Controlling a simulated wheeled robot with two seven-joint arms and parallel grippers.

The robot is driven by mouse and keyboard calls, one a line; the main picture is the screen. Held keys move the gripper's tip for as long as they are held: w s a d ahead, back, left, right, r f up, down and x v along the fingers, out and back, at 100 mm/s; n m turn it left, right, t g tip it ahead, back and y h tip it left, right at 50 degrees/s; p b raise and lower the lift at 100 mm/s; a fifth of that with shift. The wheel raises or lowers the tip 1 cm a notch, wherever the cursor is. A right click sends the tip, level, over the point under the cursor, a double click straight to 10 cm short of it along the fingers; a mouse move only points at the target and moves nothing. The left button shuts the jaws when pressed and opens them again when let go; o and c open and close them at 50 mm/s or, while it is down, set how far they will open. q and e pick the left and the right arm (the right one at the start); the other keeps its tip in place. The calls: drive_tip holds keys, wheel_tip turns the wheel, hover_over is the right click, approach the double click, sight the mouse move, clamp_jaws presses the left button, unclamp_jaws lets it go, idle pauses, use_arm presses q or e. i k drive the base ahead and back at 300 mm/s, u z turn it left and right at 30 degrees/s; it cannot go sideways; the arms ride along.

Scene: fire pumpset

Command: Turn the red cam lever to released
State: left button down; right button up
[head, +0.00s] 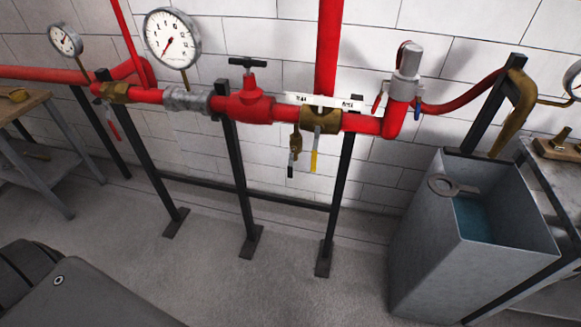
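I cannot tell for sure which part is the red cam lever. A small red lever (377,102) sits beside the red pipe elbow, left of the grey cylinder (408,62), at the coupling where the red hose (460,99) joins. Another red handle (113,129) hangs down below the brass valve (116,92) at the left end of the pipe. The coupling's details are too small to read. Neither of my grippers is in the head view.
The red pipe with a handwheel valve (250,100) runs along the white wall on dark posts. A yellow handle (314,160) hangs below a brass valve. A grey metal tank (420,235) holding water stands at right. A workbench (30,105) stands at left; floor between is clear.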

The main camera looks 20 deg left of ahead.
sight(379, 97)
drive_tip(key=k, duration=1.3)
drive_tip(key=z, duration=0.6)
drive_tip(key=i, duration=0.55)
drive_tip(key=z, duration=0.8)
drive_tip(key=i, duration=0.85)
drive_tip(key=u, duration=0.6)
drive_tip(key=i, duration=0.55)
drive_tip(key=u, duration=0.5)
